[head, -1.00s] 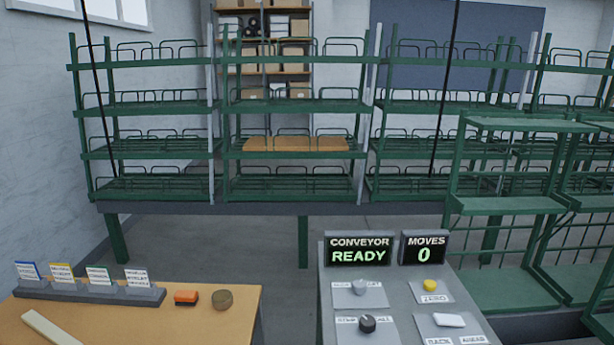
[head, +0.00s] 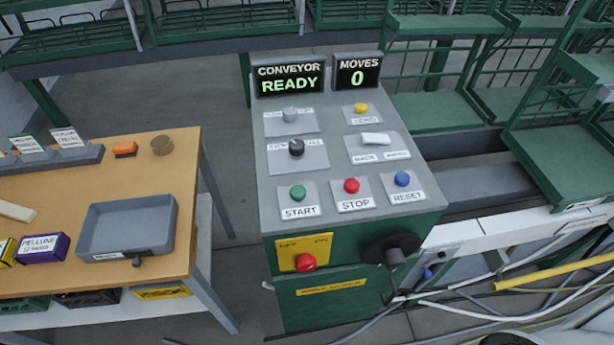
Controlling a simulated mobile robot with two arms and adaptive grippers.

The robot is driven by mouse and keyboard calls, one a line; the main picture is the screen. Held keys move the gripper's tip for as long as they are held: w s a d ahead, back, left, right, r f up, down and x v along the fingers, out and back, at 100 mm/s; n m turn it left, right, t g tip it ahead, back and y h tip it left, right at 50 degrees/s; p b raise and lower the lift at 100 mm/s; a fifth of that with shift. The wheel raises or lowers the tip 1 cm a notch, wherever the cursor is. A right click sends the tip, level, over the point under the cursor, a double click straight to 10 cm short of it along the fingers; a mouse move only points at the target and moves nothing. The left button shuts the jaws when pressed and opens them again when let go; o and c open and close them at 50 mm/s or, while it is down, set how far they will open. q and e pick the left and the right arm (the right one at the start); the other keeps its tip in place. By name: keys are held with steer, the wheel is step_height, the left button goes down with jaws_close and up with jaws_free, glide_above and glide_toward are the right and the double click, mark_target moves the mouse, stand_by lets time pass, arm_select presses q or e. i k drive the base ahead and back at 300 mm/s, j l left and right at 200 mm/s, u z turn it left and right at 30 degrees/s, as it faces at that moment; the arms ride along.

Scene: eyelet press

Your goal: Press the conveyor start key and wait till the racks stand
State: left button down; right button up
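The conveyor control desk (head: 330,122) stands at the centre of the head view. Its start key (head: 298,192) is a green button with the label START below it. A red stop button (head: 351,186) and a blue reset button (head: 402,179) sit to its right. The conveyor display (head: 290,80) reads CONVEYOR READY, and the moves display (head: 357,73) reads 0. The green racks (head: 80,30) show only partly along the top edge. More green rack frames (head: 450,108) stand at the right. Neither of my grippers is in view.
A wooden table (head: 180,150) at the left holds a grey tray (head: 92,228), a purple box (head: 42,247) and label cards. A red knob (head: 306,262) and a black handwheel (head: 390,250) stick out of the desk front. Cables and a yellow bar (head: 555,272) lie at lower right.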

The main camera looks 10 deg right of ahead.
mark_target(297, 193)
steer(key=i+l+u, duration=0.1)
steer(key=l+u, duration=0.15)
steer(key=l, duration=0.6)
steer(key=l+u, duration=0.3)
steer(key=l, duration=0.55)
